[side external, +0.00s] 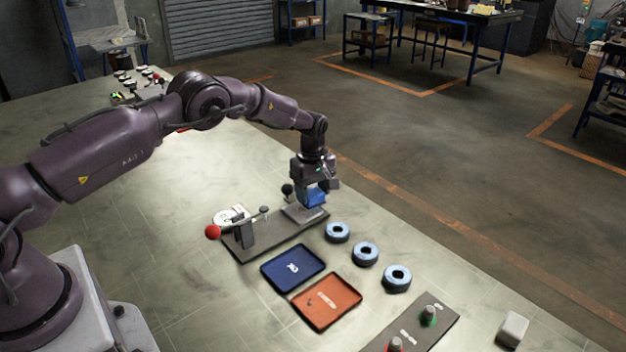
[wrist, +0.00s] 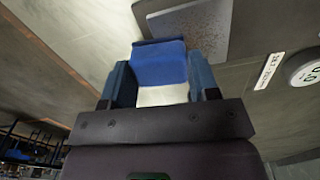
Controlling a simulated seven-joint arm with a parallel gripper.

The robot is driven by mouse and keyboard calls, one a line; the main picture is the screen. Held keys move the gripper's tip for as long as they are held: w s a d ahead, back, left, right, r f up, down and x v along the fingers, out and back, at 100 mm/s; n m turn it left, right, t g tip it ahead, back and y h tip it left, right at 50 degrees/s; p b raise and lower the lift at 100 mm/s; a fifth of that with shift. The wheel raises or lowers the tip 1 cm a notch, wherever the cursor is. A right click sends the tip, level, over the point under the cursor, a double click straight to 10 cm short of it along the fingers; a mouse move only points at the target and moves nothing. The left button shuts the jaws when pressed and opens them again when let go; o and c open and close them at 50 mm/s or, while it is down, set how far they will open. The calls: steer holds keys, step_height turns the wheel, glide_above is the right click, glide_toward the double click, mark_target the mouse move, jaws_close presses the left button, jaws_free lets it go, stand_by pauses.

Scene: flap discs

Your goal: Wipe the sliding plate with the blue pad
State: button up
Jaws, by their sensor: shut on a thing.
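The blue pad (side external: 314,196) is held in my gripper (side external: 316,184), just above or on the sliding plate; I cannot tell if they touch. In the wrist view the pad (wrist: 159,64) sits between the two fingers of my gripper (wrist: 161,84), with a pale part below its blue part. The sliding plate (side external: 304,213) is a grey square at the far right end of a dark base. In the wrist view the plate (wrist: 198,26) lies beyond the pad, with brown speckles on its surface. Part of the plate is hidden behind the pad.
The dark base (side external: 262,243) carries a lever with a red ball (side external: 213,232) and a round white dial (wrist: 306,73). A blue tray (side external: 270,275), an orange tray (side external: 340,318) and three blue-grey discs (side external: 365,253) lie nearby. A white block (side external: 512,329) lies lower right.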

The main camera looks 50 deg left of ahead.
mark_target(294, 215)
steer(key=shift+s, duration=3.5)
steer(key=shift+w, duration=3.6)
steer(key=shift+d, duration=0.35)
steer(key=shift+s, duration=3.2)
steer(key=shift+w, duration=3.05)
steer(key=shift+w+r, duration=0.15)
steer(key=shift+r, duration=3.9)
